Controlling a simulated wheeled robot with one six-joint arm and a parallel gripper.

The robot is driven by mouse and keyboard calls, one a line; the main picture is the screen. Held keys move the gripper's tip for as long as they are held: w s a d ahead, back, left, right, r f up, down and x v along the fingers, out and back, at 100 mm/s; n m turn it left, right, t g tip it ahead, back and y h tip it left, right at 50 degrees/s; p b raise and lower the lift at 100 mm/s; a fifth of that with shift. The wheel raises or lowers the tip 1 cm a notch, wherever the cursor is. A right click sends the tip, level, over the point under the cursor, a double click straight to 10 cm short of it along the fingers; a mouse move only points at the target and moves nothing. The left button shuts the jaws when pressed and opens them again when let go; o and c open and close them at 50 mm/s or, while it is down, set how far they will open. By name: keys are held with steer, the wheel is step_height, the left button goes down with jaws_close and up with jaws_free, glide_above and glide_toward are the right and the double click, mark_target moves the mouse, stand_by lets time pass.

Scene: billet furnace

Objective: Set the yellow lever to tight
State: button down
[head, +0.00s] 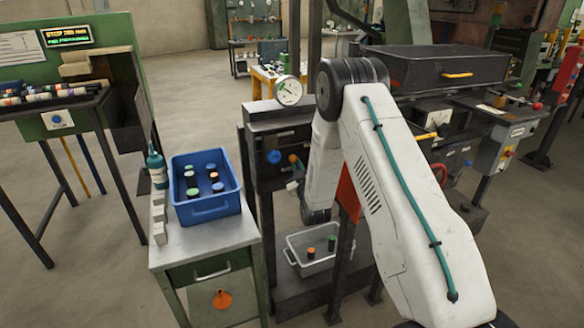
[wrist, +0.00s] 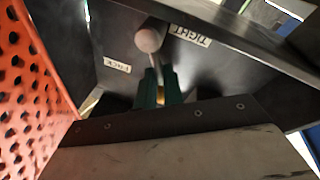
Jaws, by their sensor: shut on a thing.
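In the wrist view my gripper (wrist: 159,88) has its dark green fingers closed around a small yellow part, the yellow lever (wrist: 160,93), most of which they hide. A thin rod runs from between the fingers toward a pale round knob (wrist: 150,40) on a dark panel. A label reading TIGHT (wrist: 190,35) is right of the knob. Another label, hard to read (wrist: 117,64), is at the left. The fingers sit between the two labels, below the knob in the picture.
An orange perforated guard (wrist: 35,80) stands close on the left in the wrist view. In the head view a blue bin (head: 205,211) stands on a bench, a grey bin (head: 309,267) sits low beside my arm, and a gauge (head: 289,91) is above. Open floor lies at the left.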

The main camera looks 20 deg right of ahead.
steer(key=shift+w+a+r, duration=0.2)
steer(key=shift+a+r, duration=0.1)
steer(key=shift+r, duration=0.2)
steer(key=c, duration=1.4)
jaws_free()
steer(key=shift+a, duration=0.1)
steer(key=shift+o, duration=0.6)
steer(key=shift+s+a+r, duration=0.1)
steer(key=shift+a, duration=0.05)
steer(key=shift+s+d+f, duration=0.15)
steer(key=shift+d+f, duration=0.15)
steer(key=shift+d, duration=0.05)
steer(key=v, duration=0.7)
steer(key=shift+s, duration=0.3)
steer(key=shift+a+f, duration=0.1)
